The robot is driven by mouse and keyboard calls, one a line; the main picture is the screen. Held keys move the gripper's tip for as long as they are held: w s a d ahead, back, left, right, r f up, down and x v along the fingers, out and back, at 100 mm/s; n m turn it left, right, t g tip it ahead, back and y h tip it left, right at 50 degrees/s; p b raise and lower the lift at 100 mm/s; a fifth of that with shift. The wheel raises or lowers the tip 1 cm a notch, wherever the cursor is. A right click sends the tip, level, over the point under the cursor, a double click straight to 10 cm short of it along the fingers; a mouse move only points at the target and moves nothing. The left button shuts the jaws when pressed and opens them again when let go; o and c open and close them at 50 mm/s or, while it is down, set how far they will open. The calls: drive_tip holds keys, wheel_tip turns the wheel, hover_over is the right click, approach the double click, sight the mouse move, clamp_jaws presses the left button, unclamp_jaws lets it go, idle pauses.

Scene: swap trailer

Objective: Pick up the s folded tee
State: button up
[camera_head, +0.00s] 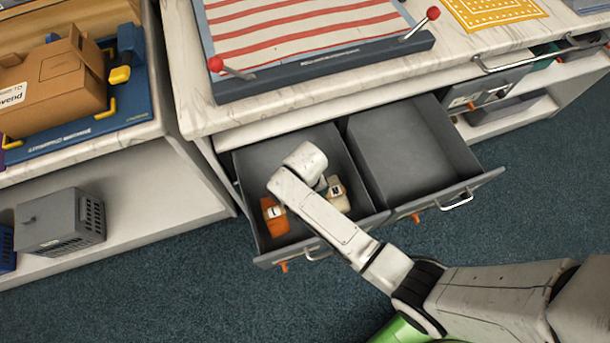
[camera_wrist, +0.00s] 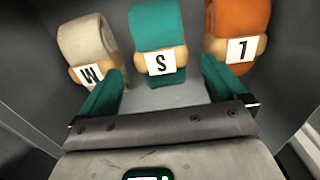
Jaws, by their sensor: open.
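The s folded tee (camera_wrist: 157,30) is a teal roll with a tan band and a white "S" label, in the middle of the wrist view. In the head view my arm reaches into the left open drawer (camera_head: 250,165) and mostly hides the teal roll. Whether the fingers touch any roll I cannot tell.
The orange roll (camera_head: 274,217) and beige roll (camera_head: 339,193) sit close beside the arm in the head view. The drawer walls surround the rolls. An empty open drawer (camera_head: 400,150) adjoins on the right. The marble counter (camera_head: 300,108) stands behind, with a press on top.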

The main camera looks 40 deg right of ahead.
wheel_tip(320, 180, down, 5)
drive_tip(key=shift+s+a+f+b, duration=0.1)
drive_tip(key=shift+b, duration=0.45)
drive_tip(key=c, duration=1.1)
